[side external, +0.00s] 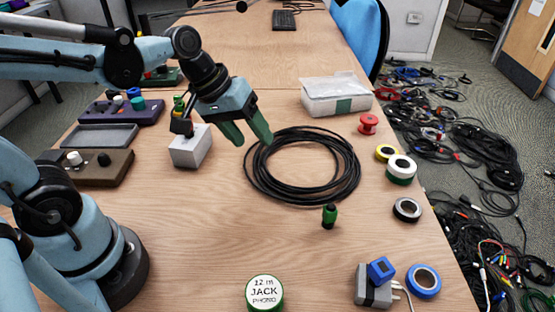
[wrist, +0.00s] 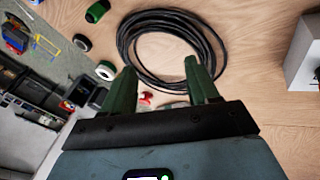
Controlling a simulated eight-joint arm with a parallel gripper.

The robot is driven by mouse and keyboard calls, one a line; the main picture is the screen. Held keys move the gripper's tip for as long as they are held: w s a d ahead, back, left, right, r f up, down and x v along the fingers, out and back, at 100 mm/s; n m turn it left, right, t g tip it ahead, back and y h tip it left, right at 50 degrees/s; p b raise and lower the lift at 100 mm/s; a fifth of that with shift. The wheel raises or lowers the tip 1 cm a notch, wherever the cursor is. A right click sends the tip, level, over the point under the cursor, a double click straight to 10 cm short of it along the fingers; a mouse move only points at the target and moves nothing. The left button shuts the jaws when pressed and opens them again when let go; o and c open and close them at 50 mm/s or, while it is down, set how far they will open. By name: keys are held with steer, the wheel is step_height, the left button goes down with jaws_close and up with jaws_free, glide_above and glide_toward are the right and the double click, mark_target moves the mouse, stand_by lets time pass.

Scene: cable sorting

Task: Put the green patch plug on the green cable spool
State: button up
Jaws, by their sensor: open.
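The green patch plug (side external: 329,215), green with a black end, stands on the table just in front of the black cable coil. It appears to be the green and black piece at the top left of the wrist view (wrist: 97,11). The green cable spool (side external: 265,292) has a white top lettered "12 m JACK PHONO" and a green side; it sits at the near edge of the side view. Its top looks bare. My gripper (side external: 252,143) is open and empty above the coil's left side, apart from the plug. Its green fingers (wrist: 159,65) are spread in the wrist view.
The black cable coil (side external: 302,199) lies mid-table. A pale box (side external: 190,148) stands left of it. Tape rolls (side external: 407,209) and a red spool (side external: 368,124) line the right edge. A blue-topped adapter (side external: 375,288) is at front right. Wood is clear between plug and spool.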

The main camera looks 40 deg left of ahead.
steer(key=w+d+f+n+g+h, duration=0.3)
steer(key=w+d+n+g+h, duration=0.1)
steer(key=w+d+n+h, duration=0.15)
steer(key=n+g+h, duration=0.4)
glide_toward(334, 217)
steer(key=shift+w+a+r, duration=0.2)
steer(key=shift+w+a, duration=0.3)
steer(key=shift+a, duration=0.4)
steer(key=shift+s+f+g+h, duration=0.1)
steer(key=shift+f+g+h, duration=0.2)
steer(key=shift+f, duration=0.2)
steer(key=x, duration=0.6)
steer(key=shift+d, duration=0.1)
steer(key=shift+x, duration=3)
steer(key=shift+d+r, duration=0.1)
steer(key=shift+r, duration=0.1)
jaws_close()
steer(key=shift+r, duration=0.1)
